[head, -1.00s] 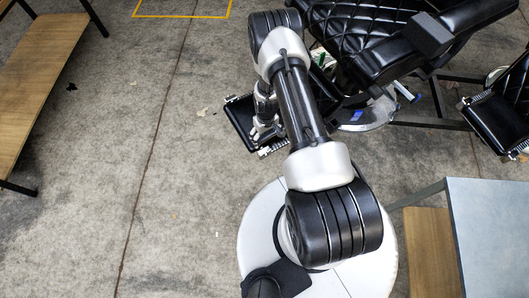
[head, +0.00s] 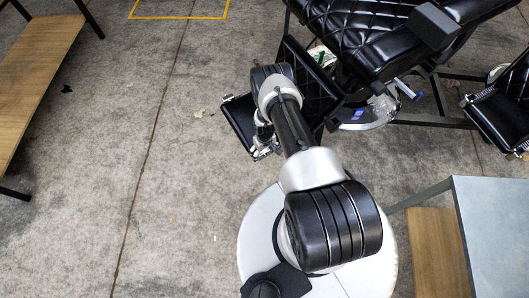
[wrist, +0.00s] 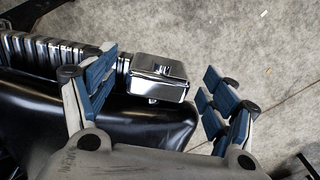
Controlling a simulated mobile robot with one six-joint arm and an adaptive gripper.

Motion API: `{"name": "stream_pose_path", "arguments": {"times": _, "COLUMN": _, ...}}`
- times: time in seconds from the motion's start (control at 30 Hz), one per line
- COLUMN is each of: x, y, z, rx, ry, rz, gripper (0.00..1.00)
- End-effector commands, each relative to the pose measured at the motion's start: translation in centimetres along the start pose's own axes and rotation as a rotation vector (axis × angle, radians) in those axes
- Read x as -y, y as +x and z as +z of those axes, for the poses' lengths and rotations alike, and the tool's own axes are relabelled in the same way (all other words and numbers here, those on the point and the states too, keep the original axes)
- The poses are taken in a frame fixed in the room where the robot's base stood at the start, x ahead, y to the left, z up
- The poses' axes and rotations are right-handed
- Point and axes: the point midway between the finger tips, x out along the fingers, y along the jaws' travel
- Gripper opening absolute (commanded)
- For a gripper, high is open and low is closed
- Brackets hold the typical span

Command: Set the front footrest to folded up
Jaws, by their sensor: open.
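The front footrest (head: 238,118) is a black padded plate with metal edging, sticking out low to the left of the barber chair (head: 375,40) in the head view. In the wrist view its black pad (wrist: 130,123) and ribbed chrome bar (wrist: 45,48) end in a smooth chrome block (wrist: 158,75). My gripper (wrist: 157,82) is open, with its blue-padded fingers on either side of this block. I cannot tell whether they touch it. In the head view my gripper (head: 264,147) is at the footrest's near end, partly hidden by my arm.
A grey-topped table (head: 495,230) stands at the lower right and a wooden bench (head: 35,80) at the left. Another black padded piece (head: 500,110) with metal edging is at the right. The concrete floor (head: 165,190) left of the footrest is clear.

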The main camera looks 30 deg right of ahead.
Motion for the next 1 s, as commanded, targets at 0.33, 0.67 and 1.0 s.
{"name": "stream_pose_path", "arguments": {"times": 0.33, "x": 0.01, "y": 0.05, "z": 0.02, "rx": 0.001, "ry": 0.0, "rz": 0.0, "gripper": 0.72}}
{"name": "stream_pose_path", "arguments": {"times": 0.67, "x": 0.01, "y": 0.04, "z": 0.02, "rx": 0.001, "ry": 0.0, "rz": 0.0, "gripper": 0.5}}
{"name": "stream_pose_path", "arguments": {"times": 1.0, "x": 0.01, "y": 0.05, "z": 0.02, "rx": 0.001, "ry": 0.0, "rz": 0.0, "gripper": 0.28}}
